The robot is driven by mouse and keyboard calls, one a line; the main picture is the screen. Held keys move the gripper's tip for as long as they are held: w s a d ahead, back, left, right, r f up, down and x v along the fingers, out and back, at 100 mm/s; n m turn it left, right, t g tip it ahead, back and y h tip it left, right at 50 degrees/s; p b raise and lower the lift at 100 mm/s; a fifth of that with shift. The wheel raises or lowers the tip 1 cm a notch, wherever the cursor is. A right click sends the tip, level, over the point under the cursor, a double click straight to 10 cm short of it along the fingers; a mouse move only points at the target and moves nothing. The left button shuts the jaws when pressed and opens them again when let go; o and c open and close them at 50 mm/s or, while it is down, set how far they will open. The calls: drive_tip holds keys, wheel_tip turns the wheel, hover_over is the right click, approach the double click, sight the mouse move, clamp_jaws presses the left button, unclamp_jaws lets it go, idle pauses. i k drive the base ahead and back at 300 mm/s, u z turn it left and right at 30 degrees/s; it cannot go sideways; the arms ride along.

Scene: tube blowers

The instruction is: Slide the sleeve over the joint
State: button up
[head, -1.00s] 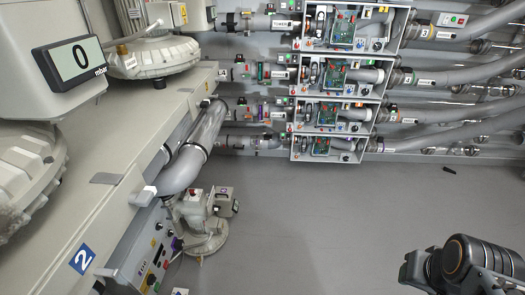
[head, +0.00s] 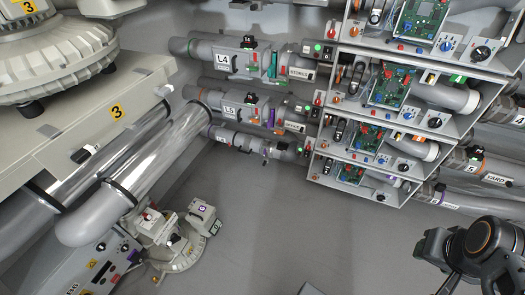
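No loose sleeve and no open joint can be made out for certain. Grey pipes run along the back wall with fittings labelled L4 (head: 232,63) and L5 (head: 238,108), and a lower pipe (head: 240,138) with a small, unreadable label. They lead right to a rack of circuit boxes (head: 335,110). Clear pipe sections (head: 185,135) run along the left bench to a grey elbow (head: 85,220). My dark arm with an orange ring (head: 485,240) is at the lower right; its gripper fingers do not show.
A bench marked 3 (head: 117,111) carries a large pale blower housing (head: 60,60) at the left. A smaller blower unit (head: 175,245) stands on the floor by it. Pipes labelled YARD (head: 495,179) leave the rack at right. The middle floor (head: 290,220) is clear.

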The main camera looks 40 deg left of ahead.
sight(268, 144)
drive_tip(key=u, duration=0.55)
drive_tip(key=i, duration=1.2)
drive_tip(key=u, duration=1.85)
drive_tip(key=i, duration=0.75)
drive_tip(key=u, duration=0.55)
